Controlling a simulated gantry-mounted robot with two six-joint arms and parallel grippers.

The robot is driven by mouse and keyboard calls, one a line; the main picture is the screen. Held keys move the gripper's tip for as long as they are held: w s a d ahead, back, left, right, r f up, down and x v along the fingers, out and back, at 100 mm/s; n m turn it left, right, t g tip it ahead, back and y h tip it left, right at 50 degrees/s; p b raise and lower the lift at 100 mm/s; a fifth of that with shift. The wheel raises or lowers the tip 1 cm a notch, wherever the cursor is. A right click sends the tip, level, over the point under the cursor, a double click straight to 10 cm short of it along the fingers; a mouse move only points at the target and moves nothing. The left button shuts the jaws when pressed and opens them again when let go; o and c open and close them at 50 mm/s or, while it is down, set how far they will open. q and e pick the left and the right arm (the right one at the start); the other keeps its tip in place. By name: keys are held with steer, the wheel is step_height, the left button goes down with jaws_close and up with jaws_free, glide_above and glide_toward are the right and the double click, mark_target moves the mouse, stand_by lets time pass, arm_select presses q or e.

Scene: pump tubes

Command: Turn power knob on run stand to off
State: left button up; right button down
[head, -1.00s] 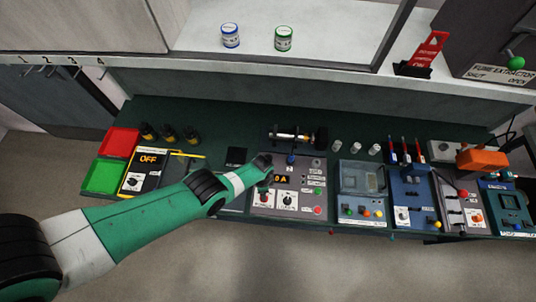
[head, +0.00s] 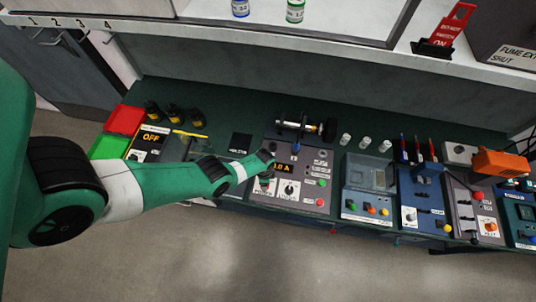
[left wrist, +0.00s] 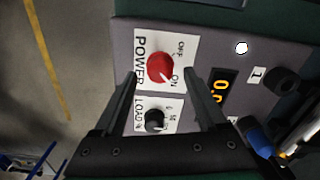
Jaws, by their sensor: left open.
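The run stand (head: 325,187) is the grey panel in the middle of the bench in the head view, with an amber display and several knobs and buttons. In the left wrist view the red power knob (left wrist: 160,68) sits on a white plate marked POWER, OFF and ON. Its white pointer is toward ON. My left gripper (left wrist: 161,78) is open, with its two fingers on either side of the knob's area, apparently above the panel; contact cannot be told. In the head view my left gripper (head: 268,168) largely hides the power knob.
A black load knob (left wrist: 153,120) is beside the power knob, between my fingers. A motor with a shaft (head: 303,127) lies behind the panel. A blue-lidded unit (head: 367,190) stands to the right, a yellow-edged meter (head: 150,143) to the left. Floor in front is clear.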

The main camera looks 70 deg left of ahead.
arm_select(q)
steer(key=shift+f+b, duration=0.4)
steer(key=shift+f, duration=0.55)
jaws_close()
